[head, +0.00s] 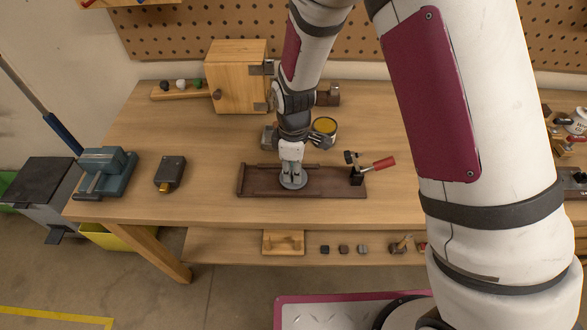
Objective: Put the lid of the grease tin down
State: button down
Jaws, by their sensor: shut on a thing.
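My gripper (291,172) points down over the dark brown tray (256,182) on the workbench. It is shut on the grey round lid (300,183), which lies flat under the fingertips. The lid is at or just above the tray's surface; I cannot tell whether it touches. The grease tin (324,130) stands open behind the tray, to the right of my wrist, with yellow grease showing inside. My fingers hide part of the lid.
A toggle clamp (356,170) with a red handle stands on the tray's right part. A wooden cabinet (238,77) stands at the back. A dark block (170,173) and a blue-grey vise (106,170) are at left. The tray's left part is bare.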

jog(key=shift+f, duration=0.1)
jog(key=c, duration=1.5)
grip_release()
jog(key=shift+o, duration=0.2)
notch_tip(320, 180, up, 12)
jog(key=b, duration=0.1)
jog(key=shift+r, duration=0.2)
jog(key=s+d+r+m+t, duration=0.2)
jog(key=s+d+r+m, duration=0.15)
jog(key=d+r, duration=0.35)
jog(key=s+d+r+m+t, duration=0.1)
jog(key=s+d+r+m, duration=0.3)
jog(key=r, duration=0.4)
jog(key=s+d+r+m+t, duration=0.2)
jog(key=s+d+r+m, duration=0.3)
jog(key=s, duration=0.5)
jog(key=shift+s+d+r+m+t, duration=0.2)
jog(key=shift+s+d+m+t, duration=0.15)
jog(key=shift+d+m, duration=1.05)
jog(key=shift+a+m, duration=0.25)
jog(key=shift+a, duration=0.05)
